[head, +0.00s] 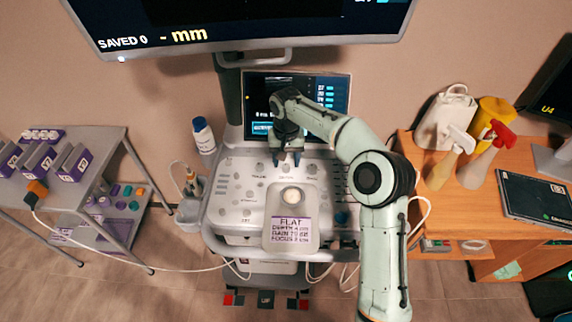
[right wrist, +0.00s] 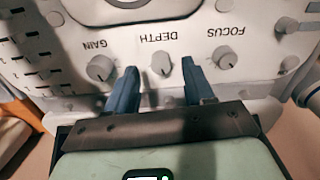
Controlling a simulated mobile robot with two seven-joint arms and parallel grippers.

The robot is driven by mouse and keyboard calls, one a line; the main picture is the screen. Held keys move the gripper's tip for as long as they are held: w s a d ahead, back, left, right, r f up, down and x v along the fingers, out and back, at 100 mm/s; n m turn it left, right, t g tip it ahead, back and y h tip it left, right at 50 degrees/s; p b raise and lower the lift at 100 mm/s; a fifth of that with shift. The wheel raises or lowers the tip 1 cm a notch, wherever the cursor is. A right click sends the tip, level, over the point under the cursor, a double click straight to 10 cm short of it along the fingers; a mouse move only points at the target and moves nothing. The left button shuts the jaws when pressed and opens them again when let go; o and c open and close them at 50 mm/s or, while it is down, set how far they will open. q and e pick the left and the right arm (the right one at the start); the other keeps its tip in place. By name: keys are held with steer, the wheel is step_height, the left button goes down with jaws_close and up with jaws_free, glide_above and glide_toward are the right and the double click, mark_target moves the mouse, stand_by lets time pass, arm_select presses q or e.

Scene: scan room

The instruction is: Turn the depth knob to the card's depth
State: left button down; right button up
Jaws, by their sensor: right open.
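The depth knob (right wrist: 161,64) is a small grey knob beside the DEPTH label in the right wrist view. My right gripper (right wrist: 158,82) is open, with one blue finger on each side of the knob and gaps between. In the head view my right gripper (head: 287,161) points down at the upper console panel and mostly hides the knob. The card (head: 291,229) stands at the console's front; it reads FLAT, then DEPTH, GAIN and FOCUS lines whose figures are too small to read surely. My left gripper is not in view.
The gain knob (right wrist: 100,68) and focus knob (right wrist: 224,58) flank the depth knob closely. The console screen (head: 335,92) is behind my right gripper. A bottle (head: 203,135) stands at left. A grey cart (head: 110,150) and a wooden desk (head: 420,165) flank the console.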

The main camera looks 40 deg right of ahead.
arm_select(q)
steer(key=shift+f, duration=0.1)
arm_select(e)
steer(key=shift+f, duration=0.9)
steer(key=shift+c, duration=0.4)
jaws_close()
steer(key=shift+r+n+p, duration=0.15)
steer(key=shift+n+p, duration=1.05)
steer(key=shift+n, duration=0.6)
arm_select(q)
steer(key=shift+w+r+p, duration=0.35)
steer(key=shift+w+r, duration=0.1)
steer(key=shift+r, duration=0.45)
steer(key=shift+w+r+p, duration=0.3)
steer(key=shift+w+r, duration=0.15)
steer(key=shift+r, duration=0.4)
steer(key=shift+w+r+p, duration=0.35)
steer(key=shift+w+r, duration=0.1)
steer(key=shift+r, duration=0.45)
arm_select(e)
steer(key=shift+n, duration=2.2)
